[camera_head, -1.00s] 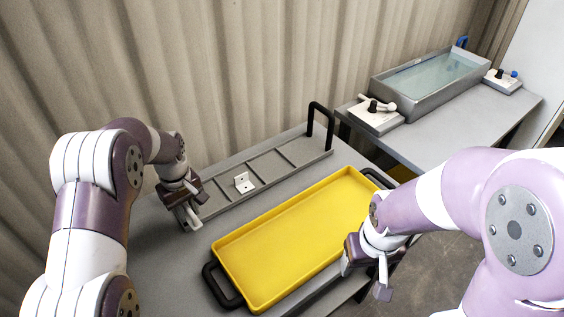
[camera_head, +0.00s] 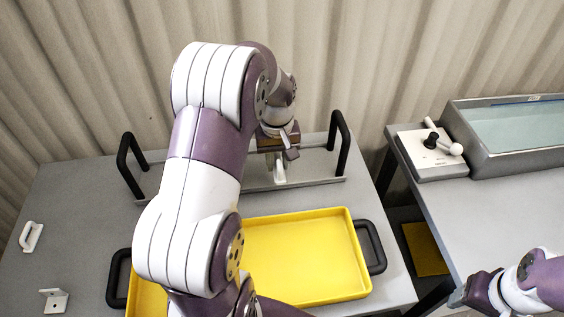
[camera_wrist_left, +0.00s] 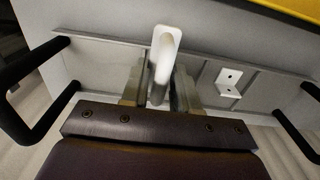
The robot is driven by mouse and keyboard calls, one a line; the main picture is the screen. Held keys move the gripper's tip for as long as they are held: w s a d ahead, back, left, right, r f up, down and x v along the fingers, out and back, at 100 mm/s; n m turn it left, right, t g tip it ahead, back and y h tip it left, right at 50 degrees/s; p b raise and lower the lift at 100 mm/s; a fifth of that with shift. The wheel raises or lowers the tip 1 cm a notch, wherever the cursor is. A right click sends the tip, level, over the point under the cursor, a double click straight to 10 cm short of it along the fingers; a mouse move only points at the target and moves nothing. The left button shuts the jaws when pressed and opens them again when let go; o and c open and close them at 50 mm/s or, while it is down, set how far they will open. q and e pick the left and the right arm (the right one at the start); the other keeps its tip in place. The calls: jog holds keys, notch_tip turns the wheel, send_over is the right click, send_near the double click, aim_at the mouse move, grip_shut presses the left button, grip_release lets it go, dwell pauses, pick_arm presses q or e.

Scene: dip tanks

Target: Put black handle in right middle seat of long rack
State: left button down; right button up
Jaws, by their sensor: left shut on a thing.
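My left gripper (camera_head: 279,162) is over the right part of the long rack (camera_head: 322,182). It is shut on a white, bar-like handle (camera_wrist_left: 163,58), which points down towards the rack and also shows below the jaws in the head view (camera_head: 280,174). The thing held looks white, not black. I cannot tell whether it touches the rack floor. A white bracket (camera_wrist_left: 229,82) sits in a rack seat beside the gripper; my arm hides it in the head view. The rack's black end handles (camera_head: 341,143) stand upright. My right gripper (camera_head: 473,294) is at the lower right, its fingertips unclear.
A yellow tray (camera_head: 356,285) with black grips lies in front of the rack, partly behind my left arm. A white handle (camera_head: 31,237) and a white bracket (camera_head: 54,301) lie on the table's left. A water tank (camera_head: 500,155) and valve block (camera_head: 428,152) stand right, across a gap.

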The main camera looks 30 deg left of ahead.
pick_arm(q)
send_over(261, 169)
jog(key=f, duration=0.5)
jog(key=shift+w+f+p, duration=0.2)
jog(key=shift+f+p, duration=0.1)
jog(key=shift+f, duration=0.05)
notch_tip(261, 169, down, 4)
jog(key=shift+s+r, duration=0.15)
jog(key=shift+f, duration=0.2)
jog(key=shift+f, duration=0.1)
jog(key=c, duration=0.8)
grip_release()
jog(key=shift+c, duration=0.2)
notch_tip(261, 169, up, 12)
jog(key=s+d+m, duration=0.4)
jog(key=s+d, duration=0.4)
jog(key=d, duration=0.2)
jog(key=s+d+m+t, duration=0.1)
jog(key=s+d+m, duration=0.3)
jog(key=s+d, duration=0.3)
jog(key=d+p, duration=0.1)
jog(key=d, duration=0.2)
jog(key=shift+s+r, duration=0.2)
jog(key=shift+s, duration=0.15)
